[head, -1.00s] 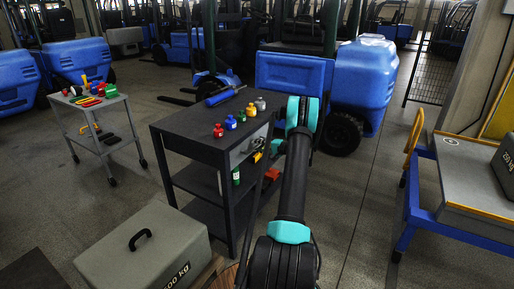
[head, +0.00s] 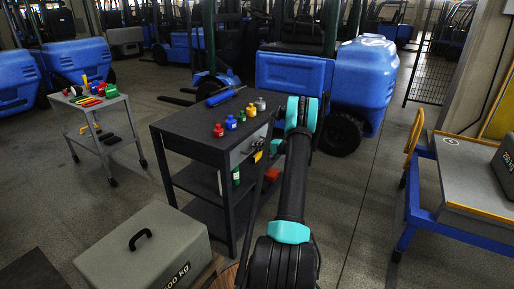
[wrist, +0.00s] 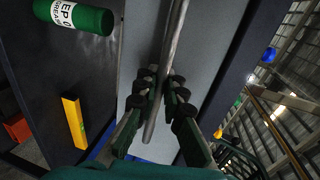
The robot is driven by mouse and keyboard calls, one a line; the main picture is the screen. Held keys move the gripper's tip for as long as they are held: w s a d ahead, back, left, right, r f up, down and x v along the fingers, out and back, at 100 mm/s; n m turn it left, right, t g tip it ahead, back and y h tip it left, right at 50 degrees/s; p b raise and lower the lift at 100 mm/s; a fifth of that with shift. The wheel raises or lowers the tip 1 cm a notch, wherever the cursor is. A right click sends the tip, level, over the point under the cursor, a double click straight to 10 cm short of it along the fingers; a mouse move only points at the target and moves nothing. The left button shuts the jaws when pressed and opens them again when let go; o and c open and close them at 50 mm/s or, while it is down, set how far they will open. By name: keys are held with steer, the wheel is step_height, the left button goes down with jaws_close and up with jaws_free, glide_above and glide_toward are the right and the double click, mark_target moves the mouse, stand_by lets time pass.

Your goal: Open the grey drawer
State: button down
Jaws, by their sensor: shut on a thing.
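The grey drawer (head: 238,156) is set under the top of the dark workbench, on its right-hand side in the head view. In the wrist view its plain grey front (wrist: 215,60) fills the middle. A round metal bar handle (wrist: 172,45) runs along the front. My gripper (wrist: 162,93) is shut on this handle, with dark finger pads on both sides of the bar. In the head view my arm largely hides the gripper and the handle. I cannot tell any gap between the drawer front and the bench.
A green can (wrist: 75,16) and a yellow block (wrist: 74,122) are beside the drawer in the wrist view. A grey counterweight (head: 145,250) stands in front. Floor is clear between bench and blue-framed cart (head: 425,215).

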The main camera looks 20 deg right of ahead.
steer(key=shift+s, duration=0.1)
steer(key=f+v, duration=0.3)
steer(key=v, duration=1)
steer(key=s+f+v, duration=0.1)
steer(key=f+v, duration=0.2)
steer(key=v, duration=1.1)
steer(key=shift+d, duration=0.5)
steer(key=shift+s+r, duration=0.1)
steer(key=c, duration=1.6)
jaws_free()
steer(key=v, duration=1.2)
steer(key=shift+a, duration=0.1)
